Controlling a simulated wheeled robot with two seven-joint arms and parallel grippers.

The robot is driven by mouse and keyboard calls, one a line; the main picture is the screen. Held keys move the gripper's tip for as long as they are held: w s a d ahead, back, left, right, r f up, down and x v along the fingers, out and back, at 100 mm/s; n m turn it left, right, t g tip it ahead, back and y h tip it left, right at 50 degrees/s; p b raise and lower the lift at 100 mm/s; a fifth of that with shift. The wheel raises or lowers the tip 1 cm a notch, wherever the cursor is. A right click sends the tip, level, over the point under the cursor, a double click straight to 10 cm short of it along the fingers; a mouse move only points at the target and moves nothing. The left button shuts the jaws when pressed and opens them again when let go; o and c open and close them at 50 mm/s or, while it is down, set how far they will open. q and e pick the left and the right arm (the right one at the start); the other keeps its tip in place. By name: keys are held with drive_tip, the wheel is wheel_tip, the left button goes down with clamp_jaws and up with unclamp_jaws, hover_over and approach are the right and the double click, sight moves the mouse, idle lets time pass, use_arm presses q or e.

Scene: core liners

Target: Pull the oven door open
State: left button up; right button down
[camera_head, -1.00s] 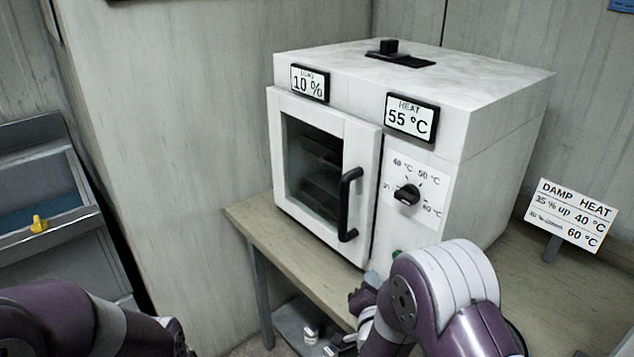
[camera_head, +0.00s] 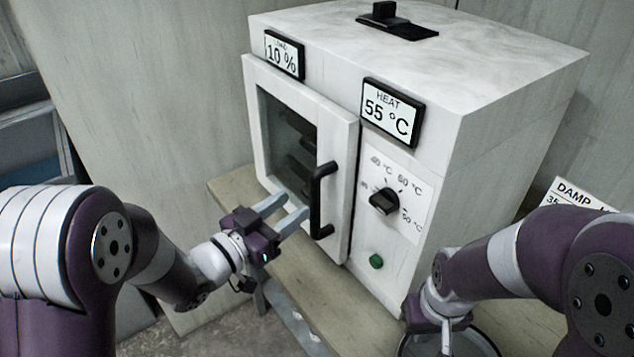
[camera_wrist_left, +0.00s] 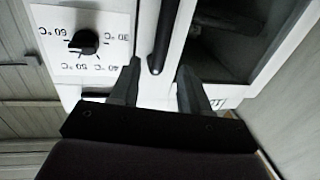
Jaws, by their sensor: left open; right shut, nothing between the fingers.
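The white oven (camera_head: 470,110) stands on a wooden table, its glass-fronted door (camera_head: 341,150) shut. A black vertical bar handle (camera_head: 316,195) sits at the door's right edge and also shows in the left wrist view (camera_wrist_left: 166,28). My left gripper (camera_head: 295,204) is open, its pale fingers pointing at the handle's lower half from the left. In the left wrist view, the handle appears between the two fingertips (camera_wrist_left: 158,68); I cannot tell whether they reach around it. My right gripper (camera_head: 443,330) is low at the right, partly cut off, and away from the door.
A black knob (camera_head: 383,201) and a green button (camera_head: 376,261) are right of the door. Displays read 10 % (camera_head: 284,56) and 55 °C (camera_head: 392,113). Bare table top (camera_head: 235,190) shows left of the oven.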

sight(311, 192)
use_arm(q)
drive_tip(key=p+x, duration=0.1)
drive_tip(key=x, duration=0.6)
drive_tip(key=shift+w+d, duration=0.2)
drive_tip(key=shift+w, duration=0.1)
drive_tip(key=shift+c, duration=0.3)
clamp_jaws()
